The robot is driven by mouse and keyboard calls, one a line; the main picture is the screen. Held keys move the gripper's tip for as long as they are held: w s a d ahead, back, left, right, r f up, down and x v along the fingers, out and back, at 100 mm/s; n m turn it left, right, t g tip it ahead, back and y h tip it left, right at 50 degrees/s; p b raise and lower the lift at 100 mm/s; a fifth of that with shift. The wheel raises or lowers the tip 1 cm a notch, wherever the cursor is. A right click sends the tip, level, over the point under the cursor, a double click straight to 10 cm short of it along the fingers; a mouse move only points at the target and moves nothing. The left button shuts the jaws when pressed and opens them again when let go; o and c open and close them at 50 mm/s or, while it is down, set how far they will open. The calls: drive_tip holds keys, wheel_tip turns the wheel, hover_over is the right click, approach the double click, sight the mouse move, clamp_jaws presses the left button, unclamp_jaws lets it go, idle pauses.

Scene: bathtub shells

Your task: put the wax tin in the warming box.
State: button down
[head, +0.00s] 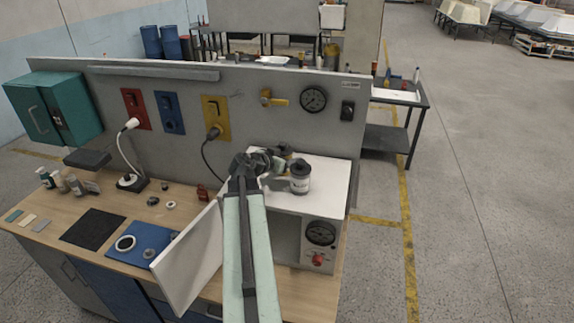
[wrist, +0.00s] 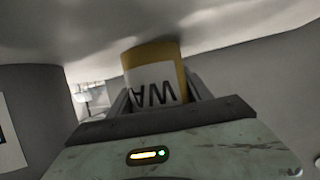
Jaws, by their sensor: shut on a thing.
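The wax tin (wrist: 154,72) is yellow with a white label whose letters "WA" appear upside down in the wrist view. My gripper (wrist: 158,92) is shut on it, one finger on each side. In the head view my gripper (head: 272,161) is over the top of the warming box, and the held tin is largely hidden or hard to make out there. The warming box (head: 334,222) is white, with a dial and a red knob on its front. Its door (head: 190,258) stands open to the left. My arm hides much of the opening.
A dark-lidded tin with a white label (head: 300,178) stands on the box top close to my gripper. A grey panel (head: 180,128) with switches and a gauge rises behind. A black mat (head: 94,228) and a blue mat (head: 140,262) lie left on the bench.

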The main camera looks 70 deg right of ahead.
drive_tip(key=shift+c, duration=2.3)
unclamp_jaws()
